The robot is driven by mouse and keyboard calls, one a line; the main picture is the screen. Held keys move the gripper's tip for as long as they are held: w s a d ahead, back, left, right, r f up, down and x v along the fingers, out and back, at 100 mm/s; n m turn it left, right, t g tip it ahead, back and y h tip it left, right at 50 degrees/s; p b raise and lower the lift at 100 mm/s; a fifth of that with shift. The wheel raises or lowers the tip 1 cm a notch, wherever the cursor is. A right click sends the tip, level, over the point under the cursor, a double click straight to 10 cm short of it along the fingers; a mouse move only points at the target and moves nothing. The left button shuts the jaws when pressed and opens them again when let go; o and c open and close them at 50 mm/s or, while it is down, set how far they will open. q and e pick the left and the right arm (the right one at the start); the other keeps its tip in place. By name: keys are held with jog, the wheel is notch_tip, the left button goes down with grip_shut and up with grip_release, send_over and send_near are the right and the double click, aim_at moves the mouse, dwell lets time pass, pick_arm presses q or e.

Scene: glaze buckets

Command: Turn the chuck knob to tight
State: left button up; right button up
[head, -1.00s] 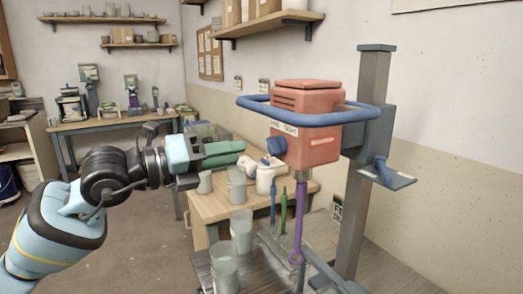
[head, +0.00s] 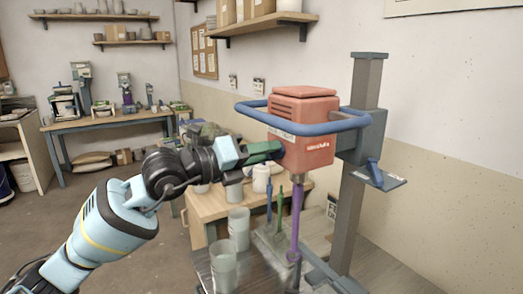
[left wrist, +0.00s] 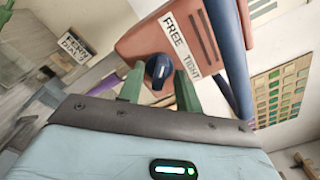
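The orange-red drill head (head: 303,125) with a blue ring guard hangs on a grey column. In the left wrist view, the dark blue chuck knob (left wrist: 159,69) sits on the drill head's face beside a white label (left wrist: 180,50) reading "FREE TIGHT". The knob has a pale mark; which word it faces I cannot tell. My left gripper (head: 277,149) is at the drill head's left side. In the left wrist view its green fingers (left wrist: 160,80) stand apart, one on each side of the knob; contact is unclear. The gripper hides the knob in the head view. My right gripper is not in view.
The blue guard (head: 310,128) curves close above my left gripper. A purple bit (head: 295,222) hangs below the drill head. Grey buckets (head: 223,268) stand on the lower work surface, and a white jar (head: 261,180) on the wooden table behind.

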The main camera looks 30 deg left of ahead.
pick_arm(q)
jog(key=shift+w, duration=0.1)
jog(key=shift+c, duration=0.4)
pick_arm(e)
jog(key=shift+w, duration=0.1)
pick_arm(q)
grip_shut()
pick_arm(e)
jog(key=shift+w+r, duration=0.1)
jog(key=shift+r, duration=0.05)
pick_arm(q)
jog(key=shift+m, duration=0.3)
jog(key=shift+d+m+b, duration=0.1)
jog(key=shift+m+b, duration=1.65)
jog(key=shift+m, duration=6.85)
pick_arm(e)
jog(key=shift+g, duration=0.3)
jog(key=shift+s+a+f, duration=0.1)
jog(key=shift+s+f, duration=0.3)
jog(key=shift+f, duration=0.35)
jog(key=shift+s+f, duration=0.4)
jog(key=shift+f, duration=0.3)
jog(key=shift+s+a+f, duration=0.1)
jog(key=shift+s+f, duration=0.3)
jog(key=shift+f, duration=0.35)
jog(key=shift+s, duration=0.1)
pick_arm(q)
jog(key=shift+o, duration=0.4)
grip_release()
